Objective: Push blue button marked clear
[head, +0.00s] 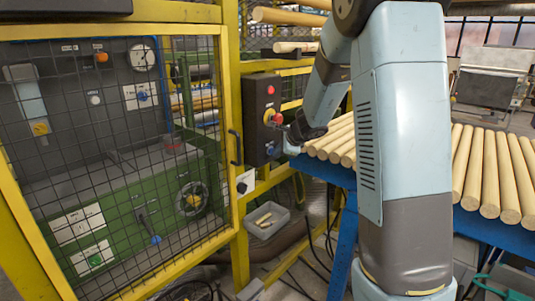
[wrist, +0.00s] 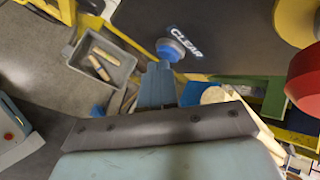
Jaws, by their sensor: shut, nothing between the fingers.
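The blue button (wrist: 172,49) sits on a dark control box, beside a white "CLEAR" label (wrist: 186,42). The dark control box (head: 254,102) is mounted on the yellow frame in the head view. My gripper (wrist: 158,68) is shut with nothing in it, and its fingertips are right at the lower left edge of the button in the wrist view. I cannot tell whether they touch it. In the head view my gripper (head: 285,137) is at the lower right side of the box, and the blue button is small there and partly hidden.
A red emergency stop (wrist: 306,77) on a yellow base is close at the right of the wrist view. A grey bin (head: 253,226) with wooden pieces stands below. A yellow mesh cage door (head: 234,95) is at left. Wooden rods (head: 487,180) lie on a blue table at right.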

